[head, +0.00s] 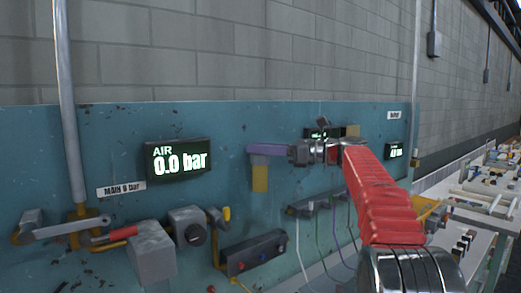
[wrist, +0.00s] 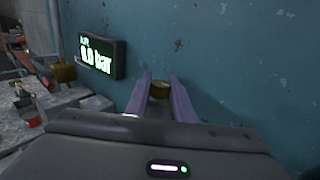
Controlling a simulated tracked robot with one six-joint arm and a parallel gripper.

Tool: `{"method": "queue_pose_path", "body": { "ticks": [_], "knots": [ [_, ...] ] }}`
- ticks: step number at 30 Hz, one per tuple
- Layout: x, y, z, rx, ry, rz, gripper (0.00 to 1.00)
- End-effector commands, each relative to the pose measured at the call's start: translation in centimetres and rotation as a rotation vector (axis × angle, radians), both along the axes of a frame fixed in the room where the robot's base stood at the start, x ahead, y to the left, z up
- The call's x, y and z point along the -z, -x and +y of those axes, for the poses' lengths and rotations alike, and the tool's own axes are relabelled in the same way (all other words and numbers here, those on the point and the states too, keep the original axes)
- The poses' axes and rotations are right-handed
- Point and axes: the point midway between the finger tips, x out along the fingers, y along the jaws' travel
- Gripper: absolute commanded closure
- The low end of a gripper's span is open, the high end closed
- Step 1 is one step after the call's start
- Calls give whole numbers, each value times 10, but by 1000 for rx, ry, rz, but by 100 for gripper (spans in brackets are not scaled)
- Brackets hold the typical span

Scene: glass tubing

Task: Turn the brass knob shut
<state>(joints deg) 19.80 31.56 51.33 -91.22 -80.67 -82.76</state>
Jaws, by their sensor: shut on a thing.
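My gripper (head: 262,150) has pale purple fingers that reach left in front of the blue panel, right of the air display. In the wrist view the two fingers (wrist: 160,95) stand on either side of the brass knob (wrist: 160,88), near their tips. They are shut on it. In the head view a brass-yellow piece (head: 260,179) shows just below the fingers; it looks like the same knob, partly hidden by them. Whether the knob is turned cannot be seen. The air display (head: 178,159) reads 0.0 bar; it also shows in the wrist view (wrist: 101,53).
A grey lever (head: 70,229), a red-handled valve (head: 110,237), grey blocks and a dark switch box (head: 254,254) crowd the panel's lower left. Thin tubes hang below a manifold at centre. A cluttered bench (head: 485,190) stands right. The panel right of the fingers is bare in the wrist view.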

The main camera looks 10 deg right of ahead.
Motion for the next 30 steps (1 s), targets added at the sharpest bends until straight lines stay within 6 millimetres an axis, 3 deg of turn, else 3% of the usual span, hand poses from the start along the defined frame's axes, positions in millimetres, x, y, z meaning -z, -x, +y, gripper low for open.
{"method": "queue_pose_path", "body": {
  "ticks": [4, 5, 12, 23, 30],
  "knots": [
    [-1, -1, -1, 5, -3, -1, 100],
    [-1, -1, -1, 5, -3, -1, 77],
    [-1, 0, 0, 3, -2, -1, 60],
    [-1, 1, -3, 2, 0, -1, 60],
    [0, 14, -27, 4, 0, -1, 60]
  ]
}}
